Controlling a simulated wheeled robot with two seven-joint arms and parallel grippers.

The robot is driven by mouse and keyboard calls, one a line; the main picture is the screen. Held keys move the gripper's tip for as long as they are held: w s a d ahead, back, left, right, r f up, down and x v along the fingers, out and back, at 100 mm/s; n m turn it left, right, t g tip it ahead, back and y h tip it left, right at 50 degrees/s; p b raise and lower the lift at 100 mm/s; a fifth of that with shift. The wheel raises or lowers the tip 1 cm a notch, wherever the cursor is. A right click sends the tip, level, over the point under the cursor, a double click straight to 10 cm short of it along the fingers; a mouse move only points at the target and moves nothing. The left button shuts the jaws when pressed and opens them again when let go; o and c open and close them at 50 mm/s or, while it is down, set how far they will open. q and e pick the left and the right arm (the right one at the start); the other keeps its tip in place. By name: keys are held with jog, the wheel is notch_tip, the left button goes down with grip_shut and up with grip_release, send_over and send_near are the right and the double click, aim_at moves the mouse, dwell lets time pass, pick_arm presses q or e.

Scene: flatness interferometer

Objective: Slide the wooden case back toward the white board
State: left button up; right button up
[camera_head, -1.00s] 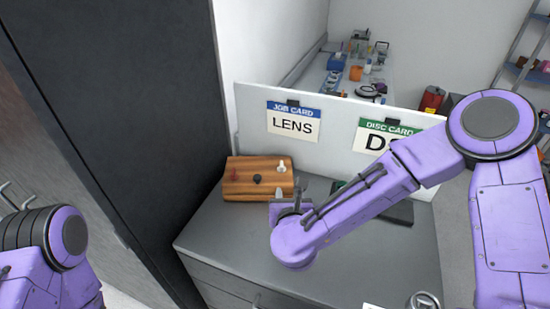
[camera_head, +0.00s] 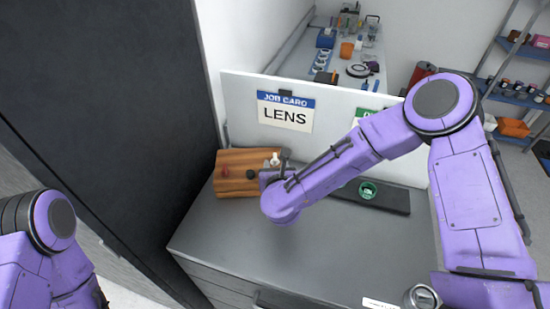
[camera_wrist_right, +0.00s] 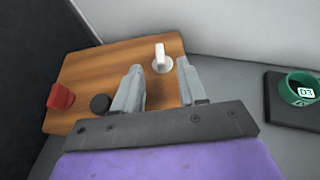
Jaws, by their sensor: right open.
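The wooden case (camera_head: 234,182) lies on the grey cabinet top, close in front of the white board (camera_head: 240,98). It carries a red knob, a black knob and a white knob (camera_wrist_right: 162,60). My right gripper (camera_head: 274,167) is at the case's right part and partly hides it. In the right wrist view my right gripper (camera_wrist_right: 159,68) is open over the case (camera_wrist_right: 82,75), with the white knob showing between and just beyond its fingertips. I cannot tell whether the fingers touch the case. My left arm shows at the left edge, but its gripper is out of view.
A dark tray (camera_head: 392,202) with a green ring (camera_head: 368,190) lies right of the case, also in the right wrist view (camera_wrist_right: 300,90). A dark wall (camera_head: 110,110) stands close on the left. The cabinet's front top (camera_head: 240,240) is mostly clear.

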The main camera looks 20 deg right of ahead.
aim_at(275, 160)
jog(key=shift+r+p+x, duration=0.2)
jog(key=shift+p+x, duration=0.35)
jog(key=shift+x, duration=0.6)
jog(key=shift+w+d+f, duration=0.15)
jog(key=shift+w+f, duration=0.25)
jog(key=shift+w, duration=0.2)
jog(key=shift+s+r, duration=0.1)
grip_shut()
